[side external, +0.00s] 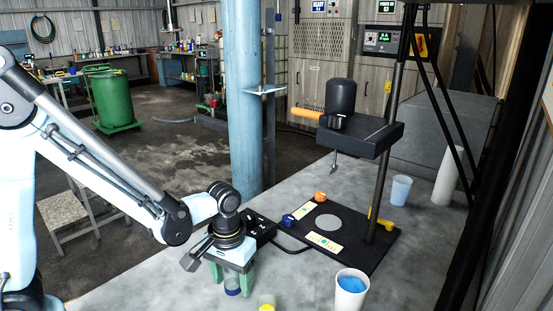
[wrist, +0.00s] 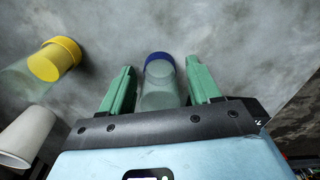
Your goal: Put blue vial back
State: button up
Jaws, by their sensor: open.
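In the wrist view my gripper (wrist: 160,90) is open, with a small gap visible beside the vial. The side view partly hides the vial behind the fingers.
A yellow-capped vial (side external: 267,303) and a white cup with blue contents (side external: 350,288) stand near the front edge. The disperser's black base (side external: 365,258) carries blue, orange and yellow parts; its black motor (side external: 342,95) hangs above. A black box (side external: 262,228) sits behind my gripper.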

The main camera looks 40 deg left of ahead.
notch_tip(320, 180, up, 12)
jog(key=shift+s+a+r+m+t, duration=0.2)
jog(key=shift+s+a+m+t, duration=0.45)
jog(key=shift+t, duration=0.55)
jog(key=shift+s+a+r+m+t, duration=0.2)
jog(key=shift+s+a+m+t, duration=0.15)
jog(key=shift+a+t, duration=0.7)
jog(key=shift+s+a+r+m+t, duration=0.2)
jog(key=shift+s+a+m+t, duration=0.3)
jog(key=shift+t, duration=0.85)
jog(key=shift+w, duration=0.15)
